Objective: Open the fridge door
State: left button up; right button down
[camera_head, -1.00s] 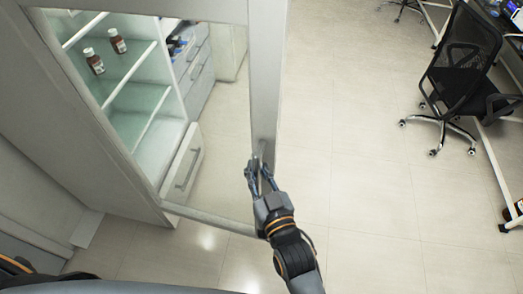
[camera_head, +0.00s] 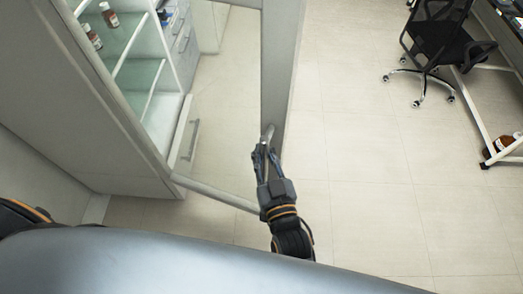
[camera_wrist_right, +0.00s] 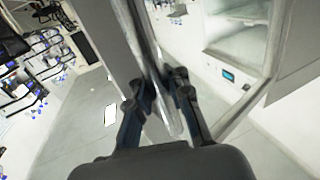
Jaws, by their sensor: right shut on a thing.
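The fridge (camera_head: 80,100) is a tall pale cabinet at the left of the head view, with shelves inside. Its glass door has a light grey frame (camera_head: 279,70) and stands swung out from the cabinet, with floor visible through the pane. My right gripper (camera_head: 264,152) is shut on the door's upright metal handle (camera_head: 269,134), near the lower outer corner. In the right wrist view the handle (camera_wrist_right: 160,85) runs between the two fingers of the gripper (camera_wrist_right: 158,90). Part of my left arm shows at the left edge; its gripper is out of view.
Brown bottles (camera_head: 109,14) stand on the fridge shelves. A drawer unit (camera_head: 182,45) shows behind the glass. A black office chair (camera_head: 440,40) and a desk with white legs (camera_head: 497,130) are at the right. The floor (camera_head: 350,160) between door and chair is clear.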

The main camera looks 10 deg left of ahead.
jog(key=c, duration=1.3)
grip_release()
jog(key=shift+d+r, duration=0.1)
jog(key=shift+d, duration=0.2)
jog(key=shift+o, duration=0.4)
jog(key=shift+s+d, duration=0.15)
jog(key=shift+s, duration=0.25)
pick_arm(q)
jog(key=shift+s+a, duration=0.2)
jog(key=shift+a, duration=0.05)
pick_arm(e)
jog(key=v, duration=1.1)
jog(key=shift+s+d, duration=0.2)
